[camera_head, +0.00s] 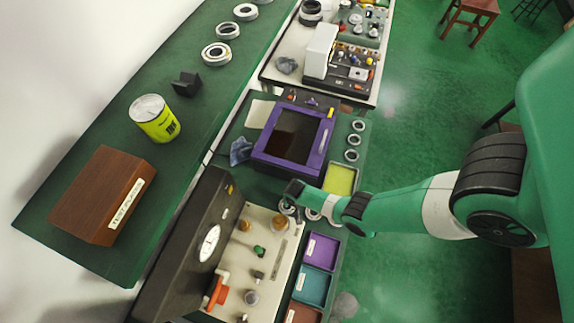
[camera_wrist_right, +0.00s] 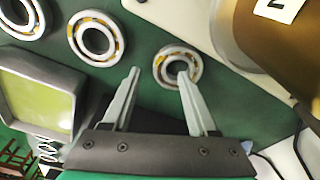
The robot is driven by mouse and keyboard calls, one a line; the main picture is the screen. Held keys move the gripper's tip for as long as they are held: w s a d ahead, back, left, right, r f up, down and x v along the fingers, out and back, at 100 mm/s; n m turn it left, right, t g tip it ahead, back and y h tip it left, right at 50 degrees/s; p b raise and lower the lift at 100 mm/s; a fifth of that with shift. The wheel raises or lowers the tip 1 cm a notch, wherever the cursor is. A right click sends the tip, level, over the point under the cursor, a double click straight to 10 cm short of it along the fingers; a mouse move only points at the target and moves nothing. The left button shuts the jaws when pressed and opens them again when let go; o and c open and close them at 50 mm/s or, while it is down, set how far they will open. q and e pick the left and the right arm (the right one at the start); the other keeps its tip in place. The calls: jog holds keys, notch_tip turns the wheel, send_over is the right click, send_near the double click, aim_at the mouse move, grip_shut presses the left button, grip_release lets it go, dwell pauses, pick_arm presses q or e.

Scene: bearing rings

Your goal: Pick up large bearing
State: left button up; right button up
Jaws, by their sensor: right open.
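My right gripper (camera_head: 291,191) is over the bench, beside a row of bearing rings. In the right wrist view it is open and empty, with its fingertips (camera_wrist_right: 157,70) apart. The nearest ring (camera_wrist_right: 163,75) has a white outer race, and the right-hand fingertip overlaps its hole; I cannot tell whether it is in the hole or above it. Two more rings, a middle one (camera_wrist_right: 82,54) and a far-left one (camera_wrist_right: 35,22), lie in line. In the head view my arm partly hides this row, where one ring (camera_head: 312,214) shows. My left gripper is not in view.
Other rings lie on the green side counter (camera_head: 216,64) and beside the purple-framed screen (camera_head: 354,141). A yellow-green tray (camera_head: 340,179) is behind my gripper. A dark gauge panel (camera_head: 190,240) and coloured trays (camera_head: 320,248) are in front.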

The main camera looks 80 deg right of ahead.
jog(key=f+b, duration=0.1)
jog(key=f, duration=0.2)
jog(key=shift+d+b, duration=0.2)
jog(key=shift+b, duration=0.1)
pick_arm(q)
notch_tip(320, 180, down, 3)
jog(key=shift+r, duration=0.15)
pick_arm(e)
jog(key=shift+w+r, duration=0.1)
jog(key=shift+r, duration=0.1)
grip_shut()
dwell(0.5)
